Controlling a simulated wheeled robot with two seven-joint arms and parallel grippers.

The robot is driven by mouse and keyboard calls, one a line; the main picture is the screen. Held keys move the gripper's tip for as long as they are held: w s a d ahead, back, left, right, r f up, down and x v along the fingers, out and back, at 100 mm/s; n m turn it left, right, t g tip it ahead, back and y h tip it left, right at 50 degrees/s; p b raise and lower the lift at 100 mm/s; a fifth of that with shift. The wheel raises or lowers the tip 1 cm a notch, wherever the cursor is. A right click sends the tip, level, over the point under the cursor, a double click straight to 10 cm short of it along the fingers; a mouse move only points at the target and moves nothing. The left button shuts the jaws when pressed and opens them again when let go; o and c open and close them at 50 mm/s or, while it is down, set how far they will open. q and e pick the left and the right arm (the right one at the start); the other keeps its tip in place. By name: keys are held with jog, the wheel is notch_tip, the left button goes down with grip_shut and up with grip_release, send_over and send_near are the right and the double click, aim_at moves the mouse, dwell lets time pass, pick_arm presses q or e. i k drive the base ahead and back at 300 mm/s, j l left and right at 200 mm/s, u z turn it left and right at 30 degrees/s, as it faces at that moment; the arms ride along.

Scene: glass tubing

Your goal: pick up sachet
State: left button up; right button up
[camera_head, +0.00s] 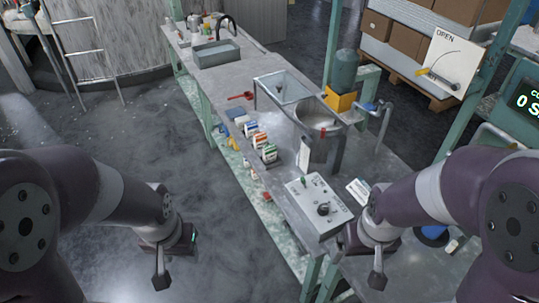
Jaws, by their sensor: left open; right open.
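My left gripper (168,262) is open and empty over the floor, left of the bench and apart from the packets. My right gripper (366,262) is open near the bench's front end, below the flat packet. Its fingers are partly hidden.
A control box (320,206) with a knob sits at the bench's near end. Behind it are a round basin (318,112), a clear tank (284,86) and a green motor (344,70). A red tool (242,96) lies farther back. The floor (120,125) at left is clear.

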aim_at(268, 152)
jog(key=z, duration=2.25)
jog(key=u, duration=2.25)
jog(key=z, duration=0.45)
jog(key=i+j+z, duration=0.1)
jog(key=z, duration=0.3)
jog(key=j+z, duration=0.1)
jog(key=z, duration=0.35)
jog(key=j+z, duration=0.1)
jog(key=z, duration=0.35)
jog(key=j+z, duration=0.35)
jog(key=j, duration=0.25)
jog(key=j+z, duration=0.35)
jog(key=j, duration=0.25)
jog(key=j+z, duration=0.3)
jog(key=j, duration=0.3)
jog(key=k+j+z, duration=0.2)
jog(key=j+z, duration=0.15)
jog(key=j, duration=0.15)
jog(key=k+j, duration=0.1)
jog(key=j, duration=0.25)
jog(key=k+j, duration=0.15)
jog(key=j, duration=0.15)
jog(key=k+j, duration=0.1)
jog(key=j, duration=0.25)
jog(key=k+j, duration=0.1)
jog(key=j, duration=0.2)
